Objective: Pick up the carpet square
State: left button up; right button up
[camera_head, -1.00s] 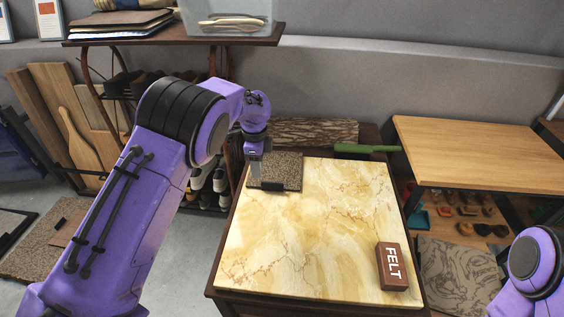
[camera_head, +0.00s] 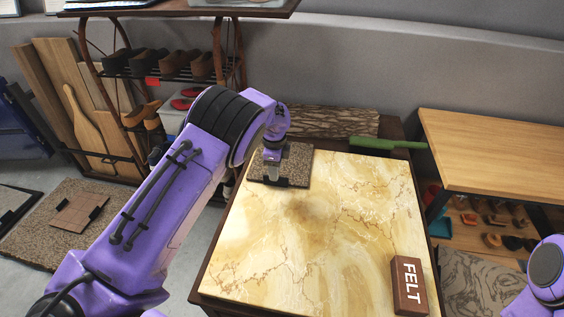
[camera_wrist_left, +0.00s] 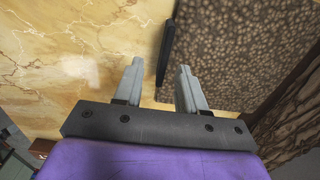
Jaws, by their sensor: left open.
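The carpet square (camera_head: 296,160) is brown and speckled and lies flat at the back left corner of the marble-topped table. A black upright tab (camera_head: 274,181) sits on its front edge. My left gripper (camera_head: 271,172) is open over the front left part of the square, close to the tab. In the left wrist view the open gripper (camera_wrist_left: 158,75) has the tab (camera_wrist_left: 165,52) between its two fingers in the picture; I cannot tell how deep it sits. The carpet square (camera_wrist_left: 235,45) fills the right of that view. My right gripper is out of view.
The marble table top (camera_head: 310,230) is mostly clear. A green-handled tool (camera_head: 385,143) and a wood-grained board (camera_head: 325,122) lie behind. A wooden table (camera_head: 500,150) stands to the right.

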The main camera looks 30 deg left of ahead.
pick_arm(q)
jog(key=f, duration=0.3)
jog(key=f+p, duration=0.1)
jog(key=f, duration=0.1)
jog(key=shift+w+a, duration=0.1)
jog(key=shift+w, duration=0.25)
grip_shut()
jog(key=shift+r, duration=0.1)
